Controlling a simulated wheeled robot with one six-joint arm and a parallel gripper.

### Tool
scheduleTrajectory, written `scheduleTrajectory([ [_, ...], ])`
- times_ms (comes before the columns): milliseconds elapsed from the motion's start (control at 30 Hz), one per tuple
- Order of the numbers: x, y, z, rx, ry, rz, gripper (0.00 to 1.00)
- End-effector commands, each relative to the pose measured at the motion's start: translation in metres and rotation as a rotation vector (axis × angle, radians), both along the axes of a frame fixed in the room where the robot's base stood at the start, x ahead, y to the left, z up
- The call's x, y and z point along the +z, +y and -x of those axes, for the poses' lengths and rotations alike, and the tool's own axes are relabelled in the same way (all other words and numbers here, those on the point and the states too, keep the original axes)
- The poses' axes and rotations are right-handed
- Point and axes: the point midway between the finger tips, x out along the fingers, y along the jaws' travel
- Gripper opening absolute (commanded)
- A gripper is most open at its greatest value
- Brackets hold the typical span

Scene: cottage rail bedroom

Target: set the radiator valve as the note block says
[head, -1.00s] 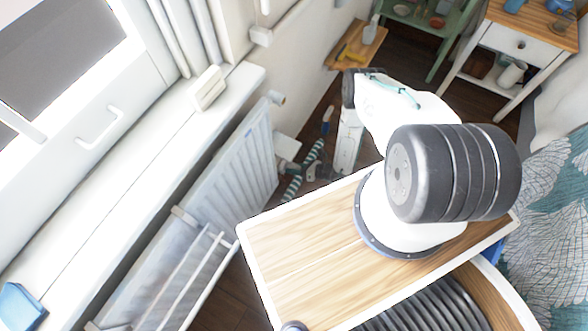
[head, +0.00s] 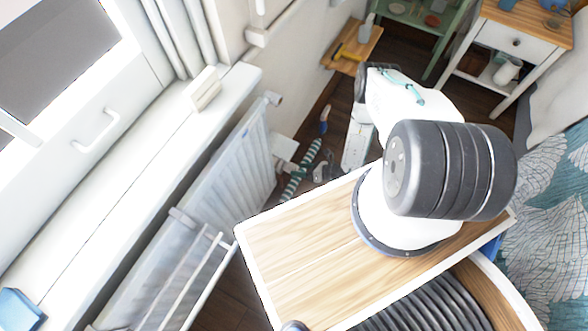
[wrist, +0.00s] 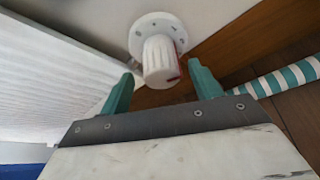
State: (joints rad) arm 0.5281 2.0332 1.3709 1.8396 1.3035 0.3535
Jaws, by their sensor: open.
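The radiator valve (wrist: 158,60) is a white ribbed knob on a round white base with dark marks, beside the radiator (wrist: 60,80). A small reddish mark shows on the knob's right side; no setting is readable. My gripper (wrist: 161,85) is open, with one teal finger on each side of the knob's near end. I cannot tell whether either finger touches it. In the head view the radiator (head: 235,165) stands under the window, and the valve is not clear there. A cream block (head: 204,88), perhaps the note block, stands on the windowsill; no writing is readable.
A green-and-white striped roll (head: 303,170) lies on the floor close to the valve; it also shows in the wrist view (wrist: 285,80). A wooden skirting board (wrist: 235,50) runs behind. A drying rack (head: 190,275) hangs at the radiator's near end.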

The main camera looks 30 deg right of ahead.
Motion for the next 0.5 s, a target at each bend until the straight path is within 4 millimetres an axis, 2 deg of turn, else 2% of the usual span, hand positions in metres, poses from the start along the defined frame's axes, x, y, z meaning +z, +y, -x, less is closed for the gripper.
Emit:
scheduleTrajectory([
  [200,0.009,-0.021,0.019,-0.002,0.002,0.0,0.64],
  [500,0.013,-0.028,0.026,0.001,0.0,0.0,0.64],
])
